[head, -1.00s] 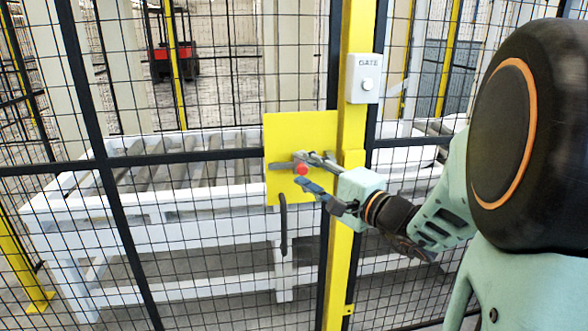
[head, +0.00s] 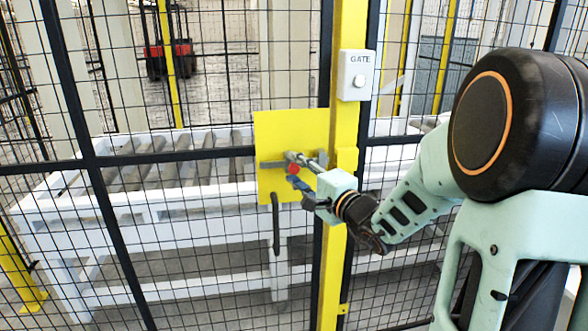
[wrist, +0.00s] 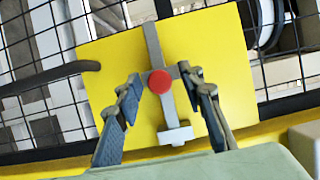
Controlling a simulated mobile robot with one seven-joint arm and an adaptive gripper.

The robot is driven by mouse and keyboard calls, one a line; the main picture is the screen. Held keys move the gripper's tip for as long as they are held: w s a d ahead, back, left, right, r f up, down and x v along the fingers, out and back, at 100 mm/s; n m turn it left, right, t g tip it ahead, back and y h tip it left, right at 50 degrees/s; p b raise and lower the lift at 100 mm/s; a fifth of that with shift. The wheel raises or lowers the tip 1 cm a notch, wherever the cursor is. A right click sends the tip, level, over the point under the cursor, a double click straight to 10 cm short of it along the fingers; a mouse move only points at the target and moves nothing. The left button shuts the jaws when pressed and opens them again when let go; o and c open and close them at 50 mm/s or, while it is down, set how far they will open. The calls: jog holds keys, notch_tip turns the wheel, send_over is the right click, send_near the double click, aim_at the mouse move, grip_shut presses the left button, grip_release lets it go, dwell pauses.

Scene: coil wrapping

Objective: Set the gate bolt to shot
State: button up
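The gate bolt is a grey bar (head: 270,164) lying level across a yellow plate (head: 268,128) on the mesh gate. It has a round red knob (head: 293,169). In the wrist view the bar (wrist: 152,45) runs up and down the picture, with the red knob (wrist: 159,82) at mid-length and a pale grey bracket (wrist: 176,134) near its lower end. My gripper (head: 299,173) is at the knob, reaching in from the right. In the wrist view my gripper (wrist: 162,80) is open, one finger on each side of the knob, with small gaps apparently showing.
A yellow post (head: 340,215) stands right of the plate, with a grey GATE button box (head: 356,75) above. A black handle (head: 276,222) hangs below the plate. Mesh fencing surrounds it. A white roller conveyor (head: 150,210) stands behind.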

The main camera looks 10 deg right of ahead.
jog(key=shift+w+a, duration=0.15)
jog(key=shift+w, duration=0.3)
jog(key=shift+c, duration=0.2)
grip_shut()
